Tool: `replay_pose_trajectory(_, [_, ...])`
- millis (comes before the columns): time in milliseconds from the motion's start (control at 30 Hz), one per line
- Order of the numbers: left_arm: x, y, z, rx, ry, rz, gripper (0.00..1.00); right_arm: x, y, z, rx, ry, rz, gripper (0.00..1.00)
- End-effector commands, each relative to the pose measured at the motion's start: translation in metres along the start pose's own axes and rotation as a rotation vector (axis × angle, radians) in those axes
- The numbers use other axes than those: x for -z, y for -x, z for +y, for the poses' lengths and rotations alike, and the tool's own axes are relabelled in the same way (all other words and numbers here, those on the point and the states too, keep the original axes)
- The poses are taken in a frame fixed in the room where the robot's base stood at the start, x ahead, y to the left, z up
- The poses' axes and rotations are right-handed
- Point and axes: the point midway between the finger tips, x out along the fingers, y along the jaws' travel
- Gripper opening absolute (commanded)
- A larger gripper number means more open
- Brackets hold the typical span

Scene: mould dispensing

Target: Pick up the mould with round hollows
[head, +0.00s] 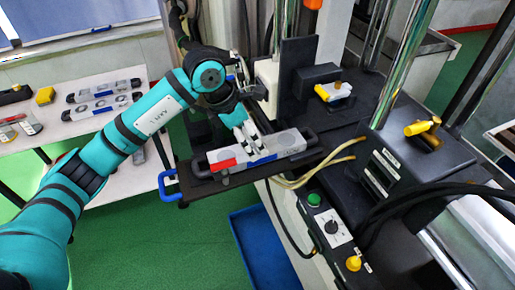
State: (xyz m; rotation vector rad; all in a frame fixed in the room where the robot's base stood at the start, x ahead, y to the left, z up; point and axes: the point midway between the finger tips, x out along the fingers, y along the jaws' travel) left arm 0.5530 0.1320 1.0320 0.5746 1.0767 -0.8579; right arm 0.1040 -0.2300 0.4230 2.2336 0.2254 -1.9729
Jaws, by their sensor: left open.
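A long grey mould (284,142) with black end handles lies on a black platform in front of the machine. It has a red patch at its left end, a blue strip along its near side, and a round mark towards its right end. My left gripper (248,138) is open and points down at the middle of this mould, partly hiding it; I cannot tell if the fingers touch it. My right gripper is out of view.
The black platform (200,185) has a blue handle (168,184) at its left corner. Metal columns, cables and yellowish hoses (318,168) crowd the right. A blue tray (265,245) lies on the green floor.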

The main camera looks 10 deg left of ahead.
Motion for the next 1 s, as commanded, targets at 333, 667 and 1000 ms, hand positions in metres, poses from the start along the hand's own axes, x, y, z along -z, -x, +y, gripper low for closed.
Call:
replay_pose_trajectory(333, [0.000, -0.044, 0.002, 0.003, 0.001, 0.002, 0.94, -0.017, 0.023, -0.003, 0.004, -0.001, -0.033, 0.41])
replay_pose_trajectory(667, [0.000, -0.052, 0.002, 0.001, 0.000, 0.001, 0.92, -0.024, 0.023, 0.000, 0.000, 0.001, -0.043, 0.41])
replay_pose_trajectory(1000, [0.000, -0.051, 0.003, 0.001, 0.000, 0.001, 0.47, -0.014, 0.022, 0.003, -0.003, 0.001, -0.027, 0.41])
